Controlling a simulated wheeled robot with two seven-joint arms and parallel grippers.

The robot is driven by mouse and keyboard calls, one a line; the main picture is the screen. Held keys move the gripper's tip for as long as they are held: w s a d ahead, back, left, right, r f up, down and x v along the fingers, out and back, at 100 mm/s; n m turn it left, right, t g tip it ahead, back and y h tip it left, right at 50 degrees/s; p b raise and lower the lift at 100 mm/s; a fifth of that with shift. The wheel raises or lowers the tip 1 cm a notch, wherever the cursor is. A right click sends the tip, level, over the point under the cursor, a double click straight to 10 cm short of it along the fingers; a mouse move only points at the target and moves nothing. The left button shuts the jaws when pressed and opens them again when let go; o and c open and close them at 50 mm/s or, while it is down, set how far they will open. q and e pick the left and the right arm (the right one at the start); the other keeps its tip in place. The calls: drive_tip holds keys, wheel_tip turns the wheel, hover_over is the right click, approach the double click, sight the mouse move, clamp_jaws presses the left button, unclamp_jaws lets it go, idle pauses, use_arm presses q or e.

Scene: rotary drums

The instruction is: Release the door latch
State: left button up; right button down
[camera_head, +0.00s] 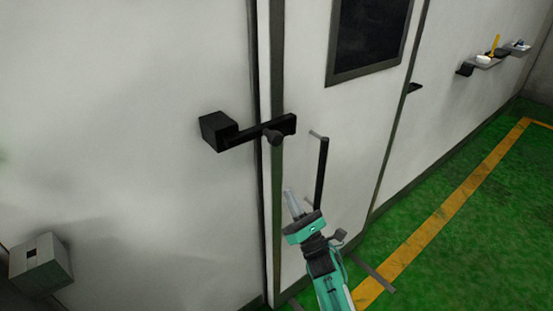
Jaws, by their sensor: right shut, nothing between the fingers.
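The door latch (250,134) is a black bar with a square block at its left end and a round knob near its right end. It lies across the dark seam between the white wall and the white door (305,75), tilted slightly up to the right. A black vertical door handle (321,173) stands on the door to the right of the latch. My right gripper (289,192) is below the latch knob and left of the handle's lower end. It is shut and empty, and appears apart from the latch. My left gripper is not in view.
The door has a dark window (368,40) above the handle. A grey box (40,265) is at the lower left. Small shelves with items (484,60) are on the wall at the upper right.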

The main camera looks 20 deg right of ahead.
sight(277, 145)
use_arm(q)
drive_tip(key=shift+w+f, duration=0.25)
use_arm(e)
drive_tip(key=r+n+y, duration=0.1)
drive_tip(key=s+r+n+y, duration=0.1)
drive_tip(key=r+n, duration=0.1)
drive_tip(key=w+r+p, duration=0.1)
drive_tip(key=w+r, duration=0.1)
drive_tip(key=r, duration=0.1)
drive_tip(key=w+a+r+p, duration=0.1)
drive_tip(key=w+r+p, duration=0.1)
drive_tip(key=r, duration=0.2)
drive_tip(key=w+a+r+p, duration=0.1)
drive_tip(key=w+r+p, duration=0.1)
drive_tip(key=r, duration=0.2)
drive_tip(key=shift+w+a, duration=0.2)
drive_tip(key=shift+w, duration=0.15)
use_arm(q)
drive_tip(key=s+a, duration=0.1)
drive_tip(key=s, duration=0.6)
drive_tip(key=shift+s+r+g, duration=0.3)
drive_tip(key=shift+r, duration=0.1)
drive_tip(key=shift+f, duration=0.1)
use_arm(e)
drive_tip(key=shift+n, duration=0.3)
